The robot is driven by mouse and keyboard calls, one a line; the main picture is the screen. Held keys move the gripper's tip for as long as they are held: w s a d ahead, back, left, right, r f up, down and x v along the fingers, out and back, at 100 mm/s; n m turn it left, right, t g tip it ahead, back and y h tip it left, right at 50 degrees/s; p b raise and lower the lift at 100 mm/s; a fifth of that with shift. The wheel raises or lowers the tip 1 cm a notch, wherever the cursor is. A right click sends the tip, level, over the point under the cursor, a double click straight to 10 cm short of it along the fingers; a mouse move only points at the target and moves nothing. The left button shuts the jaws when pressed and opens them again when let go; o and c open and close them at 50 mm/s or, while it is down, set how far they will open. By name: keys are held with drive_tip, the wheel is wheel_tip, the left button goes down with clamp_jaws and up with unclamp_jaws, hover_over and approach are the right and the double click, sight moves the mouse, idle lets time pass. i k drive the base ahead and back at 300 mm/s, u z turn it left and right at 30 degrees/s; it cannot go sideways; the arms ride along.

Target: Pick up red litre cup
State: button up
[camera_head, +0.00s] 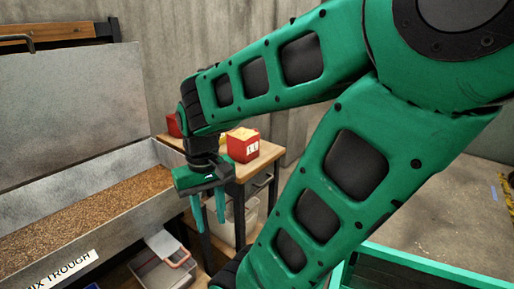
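A red square cup (243,147) with a white label stands on a small wooden table, right of my wrist. Tan material shows at its top; the label is too small to read surely. A second red thing (173,124) shows at the table's left, mostly hidden behind my wrist. I cannot tell which is the litre cup. My gripper (210,220) points down with its two green fingers apart and nothing visible between them. In the picture it hangs below and left of the labelled cup, in front of the table's near edge.
The mix trough (80,262), holding brown grain (90,215), lies at left with its large grey lid (70,115) raised. A bin with an orange handle (180,260) sits below. A pale bin (232,226) is under the wooden table (255,163). My arm covers much of the right.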

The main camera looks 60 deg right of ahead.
sight(243, 143)
drive_tip(key=z, duration=1.75)
